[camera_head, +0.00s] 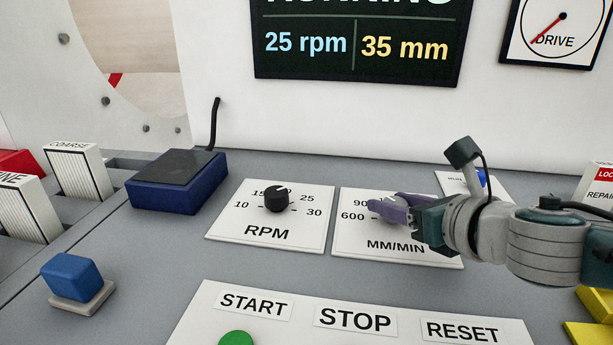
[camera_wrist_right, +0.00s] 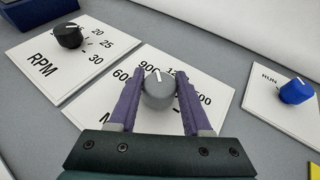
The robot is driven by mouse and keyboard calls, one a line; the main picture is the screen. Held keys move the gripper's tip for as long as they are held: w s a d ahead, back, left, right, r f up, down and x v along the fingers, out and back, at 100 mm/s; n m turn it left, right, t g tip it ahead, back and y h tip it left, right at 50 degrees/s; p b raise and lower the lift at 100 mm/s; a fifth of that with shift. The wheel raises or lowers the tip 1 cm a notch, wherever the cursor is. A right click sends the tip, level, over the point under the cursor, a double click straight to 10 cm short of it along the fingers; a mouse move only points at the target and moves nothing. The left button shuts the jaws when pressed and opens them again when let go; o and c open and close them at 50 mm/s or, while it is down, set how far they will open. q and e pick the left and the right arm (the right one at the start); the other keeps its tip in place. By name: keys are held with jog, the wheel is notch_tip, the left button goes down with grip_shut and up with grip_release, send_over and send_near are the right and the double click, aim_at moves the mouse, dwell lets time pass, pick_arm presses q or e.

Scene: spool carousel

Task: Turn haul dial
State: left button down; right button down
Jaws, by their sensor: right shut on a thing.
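The grey dial (camera_wrist_right: 158,90) stands on the white MM/MIN plate (camera_head: 352,236), which bears the numbers 600 and 900 among others. In the right wrist view the dial's white mark points up the picture, between 900 and the number to its right. My right gripper (camera_head: 385,207) is at the dial, with one purple finger on each side, and is shut on it. In the head view the fingers hide most of the dial. My left gripper is not in view.
The black RPM dial (camera_head: 276,198) is on the plate to the left. A blue knob (camera_wrist_right: 296,91) marked RUN is to the right. START, STOP and RESET labels lie in front on a white panel (camera_head: 290,338). The screen (camera_head: 356,70) reads 25 rpm, 35 mm.

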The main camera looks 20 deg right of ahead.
jog(key=shift+m+h, duration=0.3)
jog(key=shift+a+r+m+h+p, duration=0.1)
jog(key=shift+m+h+p, duration=0.4)
jog(key=shift+h+p, duration=0.1)
jog(key=m+h+p, duration=0.1)
jog(key=m+h, duration=0.1)
jog(key=shift+g+h, duration=0.3)
jog(key=shift+g, duration=0.1)
jog(key=m+g+h, duration=0.1)
jog(key=m+h, duration=0.1)
jog(key=shift+m, duration=0.3)
jog(key=shift+m+g+h+b, duration=0.3)
jog(key=shift+m+g+h, duration=0.5)
jog(key=shift+m+h, duration=0.55)
jog(key=shift+h, duration=0.25)
jog(key=shift+c, duration=1.7)
grip_release()
jog(key=shift+g, duration=0.3)
